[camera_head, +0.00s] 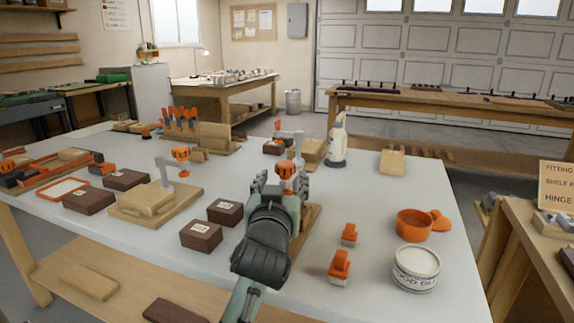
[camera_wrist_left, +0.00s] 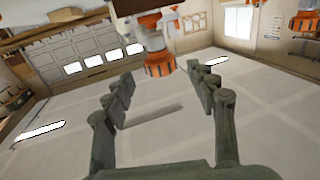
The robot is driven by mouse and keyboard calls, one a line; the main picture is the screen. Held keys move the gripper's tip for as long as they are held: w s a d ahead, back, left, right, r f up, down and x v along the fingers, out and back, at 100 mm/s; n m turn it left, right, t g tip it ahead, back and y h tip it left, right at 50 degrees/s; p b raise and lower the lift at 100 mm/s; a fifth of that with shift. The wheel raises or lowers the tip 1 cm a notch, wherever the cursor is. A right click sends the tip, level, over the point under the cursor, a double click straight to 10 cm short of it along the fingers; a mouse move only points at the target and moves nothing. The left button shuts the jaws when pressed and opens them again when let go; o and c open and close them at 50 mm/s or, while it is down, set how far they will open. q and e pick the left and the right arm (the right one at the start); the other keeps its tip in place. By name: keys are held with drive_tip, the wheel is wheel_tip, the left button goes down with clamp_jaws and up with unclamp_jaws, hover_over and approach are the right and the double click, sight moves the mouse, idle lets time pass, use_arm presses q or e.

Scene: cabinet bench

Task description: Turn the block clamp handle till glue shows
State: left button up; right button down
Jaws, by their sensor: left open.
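My left gripper (camera_head: 283,178) comes in from the front of the bench and is open. Its fingers stand on either side of an orange clamp handle (camera_head: 286,168). In the left wrist view the handle (camera_wrist_left: 158,64) shows between and just beyond the open fingertips (camera_wrist_left: 161,80); I cannot tell whether they touch it. The wooden block (camera_head: 312,218) under this clamp is mostly hidden by my gripper. A second orange-handled clamp (camera_head: 180,154) stands on a wooden block (camera_head: 146,201) to the left, and another (camera_head: 279,125) stands farther back. No glue bead is visible. My right gripper is out of view.
Dark brown boxes (camera_head: 201,236) lie left of my arm. Orange-handled tools (camera_head: 340,268), an orange bowl (camera_head: 413,224) and a glue tin (camera_head: 416,268) stand to the right. A white glue bottle (camera_head: 338,142) stands behind. The right back of the bench is mostly clear.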

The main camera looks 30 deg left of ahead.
sight(283, 173)
use_arm(q)
drive_tip(key=x, duration=0.6)
drive_tip(key=shift+a+p, duration=0.1)
drive_tip(key=shift+p, duration=0.2)
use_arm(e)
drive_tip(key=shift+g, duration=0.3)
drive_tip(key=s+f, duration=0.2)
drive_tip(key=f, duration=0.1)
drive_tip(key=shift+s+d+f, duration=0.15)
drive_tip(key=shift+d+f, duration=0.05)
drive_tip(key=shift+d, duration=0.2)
use_arm(q)
drive_tip(key=shift+c, duration=0.3)
drive_tip(key=c, duration=1.1)
drive_tip(key=shift+m+t+h, duration=0.3)
drive_tip(key=shift+h, duration=0.1)
